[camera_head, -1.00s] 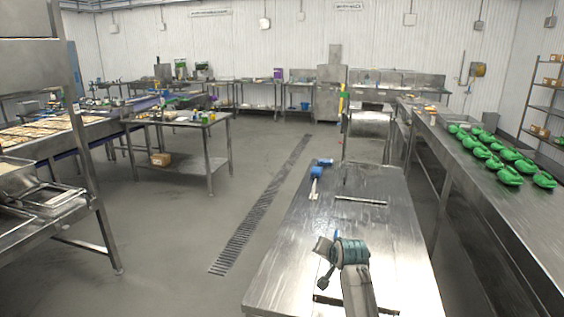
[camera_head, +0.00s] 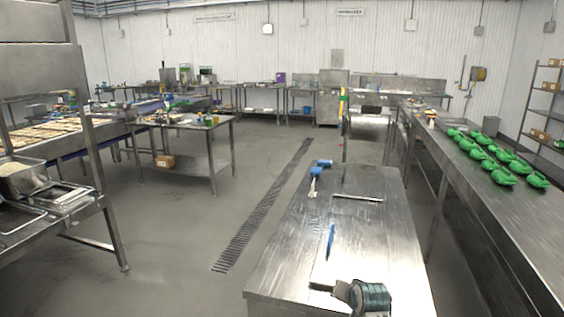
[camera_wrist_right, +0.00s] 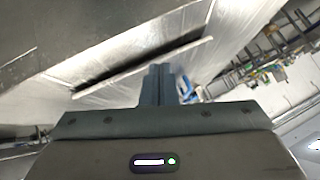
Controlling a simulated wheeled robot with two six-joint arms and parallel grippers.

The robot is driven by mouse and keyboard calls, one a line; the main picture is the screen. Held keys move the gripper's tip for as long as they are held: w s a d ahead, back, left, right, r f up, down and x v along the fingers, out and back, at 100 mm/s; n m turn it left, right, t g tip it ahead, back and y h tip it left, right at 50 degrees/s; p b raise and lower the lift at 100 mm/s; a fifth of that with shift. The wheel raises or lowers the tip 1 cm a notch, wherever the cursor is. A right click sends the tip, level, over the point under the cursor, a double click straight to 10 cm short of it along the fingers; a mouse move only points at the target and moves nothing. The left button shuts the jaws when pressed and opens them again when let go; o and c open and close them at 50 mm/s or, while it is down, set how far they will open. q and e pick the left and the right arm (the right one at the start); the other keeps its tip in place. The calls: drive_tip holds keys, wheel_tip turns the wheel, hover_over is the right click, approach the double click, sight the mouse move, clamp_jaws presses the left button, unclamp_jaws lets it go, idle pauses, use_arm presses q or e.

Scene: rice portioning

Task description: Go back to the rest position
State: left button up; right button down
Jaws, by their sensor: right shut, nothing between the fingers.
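My right gripper (camera_wrist_right: 160,85) shows in the right wrist view, its two narrow fingers together with nothing between them. Beyond the fingers is a bright steel surface with a long dark slot or bar across it. In the head view a teal-banded part of my arm (camera_head: 368,298) shows at the bottom edge, over the near end of the steel table (camera_head: 385,245); the fingers cannot be made out there. My left gripper is not in view.
On the table lie a blue-handled tool (camera_head: 316,178), a metal bar (camera_head: 358,198) and a slim blue item (camera_head: 331,242). Several green objects (camera_head: 500,176) sit on the right counter (camera_head: 490,225). A rice pan (camera_head: 22,180) stands at left. The floor around the drain (camera_head: 260,210) is clear.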

drive_tip(key=s+d+f+n+g+h, duration=0.1)
drive_tip(key=s+d+f, duration=0.25)
drive_tip(key=s, duration=0.65)
drive_tip(key=s+d+f+n+g, duration=0.1)
drive_tip(key=s+d+f, duration=0.3)
drive_tip(key=s, duration=0.6)
drive_tip(key=s+d+r+n+g, duration=0.1)
drive_tip(key=s+n+g, duration=0.1)
drive_tip(key=s, duration=1.1)
drive_tip(key=s+d+n+g, duration=0.1)
drive_tip(key=s+n, duration=0.1)
drive_tip(key=s, duration=1.1)
wheel_tip(320, 180, down, 33)
drive_tip(key=d+g+b, duration=0.2)
drive_tip(key=d, duration=0.1)
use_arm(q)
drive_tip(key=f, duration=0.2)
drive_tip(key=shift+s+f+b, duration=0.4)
use_arm(e)
drive_tip(key=s+f, duration=1.8)
drive_tip(key=f, duration=0.1)
drive_tip(key=shift+d+f+m+g+h, duration=0.15)
drive_tip(key=shift+d+m+g+h, duration=0.25)
